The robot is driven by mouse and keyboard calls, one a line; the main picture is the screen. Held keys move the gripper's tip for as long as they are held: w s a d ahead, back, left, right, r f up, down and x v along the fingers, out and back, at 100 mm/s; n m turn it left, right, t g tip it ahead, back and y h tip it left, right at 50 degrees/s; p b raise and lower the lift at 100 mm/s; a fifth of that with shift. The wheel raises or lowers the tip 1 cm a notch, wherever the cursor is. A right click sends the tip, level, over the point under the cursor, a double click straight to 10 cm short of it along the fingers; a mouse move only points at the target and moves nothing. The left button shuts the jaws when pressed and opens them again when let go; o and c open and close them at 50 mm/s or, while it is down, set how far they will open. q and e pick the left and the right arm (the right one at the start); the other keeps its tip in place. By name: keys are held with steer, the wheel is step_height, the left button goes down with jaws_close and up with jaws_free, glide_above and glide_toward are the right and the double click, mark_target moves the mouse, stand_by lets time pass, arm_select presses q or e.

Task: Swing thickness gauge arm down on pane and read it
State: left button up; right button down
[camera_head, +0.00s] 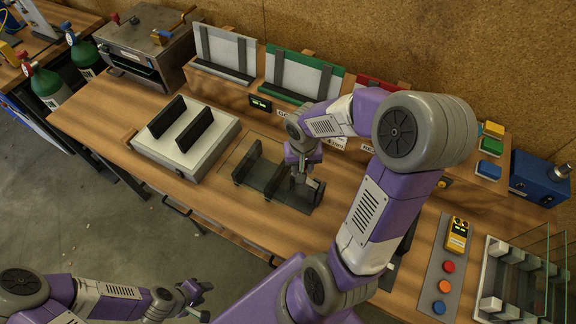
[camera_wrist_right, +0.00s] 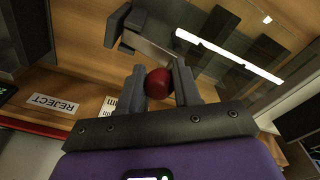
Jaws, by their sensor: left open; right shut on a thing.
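My right gripper (camera_head: 302,176) is over the dark fixture (camera_head: 250,168) at the middle of the bench, where a clear glass pane (camera_wrist_right: 245,62) shows with a bright reflection. In the right wrist view its jaws (camera_wrist_right: 159,84) are shut on a red ball knob (camera_wrist_right: 159,83). A light bar, apparently the gauge arm (camera_wrist_right: 152,44), runs near the knob; the gripper hides part of it. Whether the arm touches the pane cannot be told. A small black display (camera_head: 260,104) stands behind; its reading is too small. My left gripper (camera_head: 197,299) is open and empty, at lower left, away from the bench.
A pale block with two black bars (camera_head: 186,140) sits left of the fixture. White, green-edged (camera_head: 303,75) and red racks line the back. A button panel (camera_head: 445,272) and a rack of glass panes (camera_head: 510,279) stand right. A REJECT label (camera_wrist_right: 54,104) shows in the wrist view.

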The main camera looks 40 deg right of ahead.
steer(key=shift+s+d+r, duration=0.1)
steer(key=shift+s+d, duration=0.1)
steer(key=shift+s, duration=0.35)
steer(key=c, duration=0.8)
jaws_free()
steer(key=shift+w+r, duration=0.1)
steer(key=shift+r, duration=0.15)
steer(key=r, duration=0.2)
steer(key=r+p, duration=0.1)
steer(key=r, duration=0.4)
steer(key=shift+s+a+r, duration=0.1)
steer(key=shift+s+a, duration=0.15)
steer(key=shift+s, duration=0.1)
